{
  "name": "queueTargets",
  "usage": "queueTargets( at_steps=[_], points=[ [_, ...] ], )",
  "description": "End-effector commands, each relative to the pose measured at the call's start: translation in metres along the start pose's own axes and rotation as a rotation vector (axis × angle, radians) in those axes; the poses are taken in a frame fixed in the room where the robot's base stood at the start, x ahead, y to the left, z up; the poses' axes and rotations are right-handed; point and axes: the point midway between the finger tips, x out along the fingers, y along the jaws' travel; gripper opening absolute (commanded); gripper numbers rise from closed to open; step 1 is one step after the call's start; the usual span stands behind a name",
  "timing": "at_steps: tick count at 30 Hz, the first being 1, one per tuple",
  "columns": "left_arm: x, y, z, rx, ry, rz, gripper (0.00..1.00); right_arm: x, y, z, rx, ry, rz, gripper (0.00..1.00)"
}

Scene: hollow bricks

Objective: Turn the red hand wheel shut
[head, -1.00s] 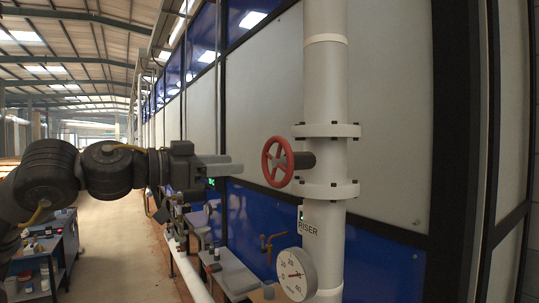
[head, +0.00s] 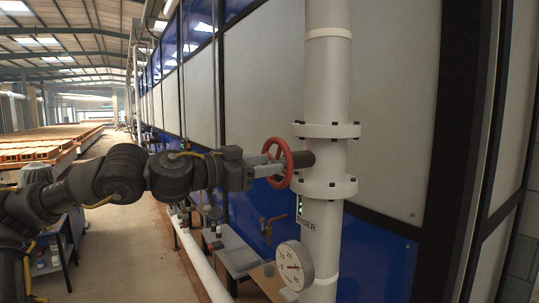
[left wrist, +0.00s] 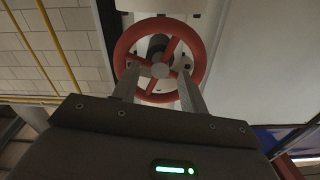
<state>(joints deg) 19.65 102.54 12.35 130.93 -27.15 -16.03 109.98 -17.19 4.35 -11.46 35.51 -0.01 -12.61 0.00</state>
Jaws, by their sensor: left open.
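The red hand wheel (head: 289,157) sits on a dark stem at the left side of a white vertical pipe (head: 327,80), between two bolted flanges. My left gripper (head: 270,164) reaches it from the left, with its fingers at the wheel's face. In the left wrist view the wheel (left wrist: 197,48) faces the camera with its spokes and grey hub showing. The left gripper's fingers (left wrist: 158,82) are apart, one on each side of the hub, with tips over the lower half of the wheel. Whether they touch it is unclear. My right gripper is out of view.
A round gauge (head: 293,268) is on the pipe below the wheel. A white and blue panelled wall (head: 380,120) stands close behind. Benches and a low white pipe (head: 200,270) lie below left. The aisle floor (head: 120,240) is open.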

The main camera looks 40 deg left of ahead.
Motion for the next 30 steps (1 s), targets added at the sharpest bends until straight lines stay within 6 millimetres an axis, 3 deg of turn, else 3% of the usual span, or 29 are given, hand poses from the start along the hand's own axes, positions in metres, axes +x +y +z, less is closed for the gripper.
queueTargets(
  at_steps=[7, 18, 28, 30],
  points=[
    [0.012, 0.0, 0.001, -0.001, -0.002, 0.0, 0.43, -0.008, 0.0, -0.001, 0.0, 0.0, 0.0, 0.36],
    [0.014, 0.0, 0.001, 0.0, 0.0, -0.001, 0.43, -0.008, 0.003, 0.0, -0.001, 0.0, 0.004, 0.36],
    [0.014, 0.0, 0.001, 0.0, 0.0, 0.0, 0.0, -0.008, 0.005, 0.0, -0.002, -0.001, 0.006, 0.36],
    [0.014, 0.0, 0.001, 0.0, 0.0, 0.0, 0.0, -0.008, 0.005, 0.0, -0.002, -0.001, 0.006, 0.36]
  ],
)
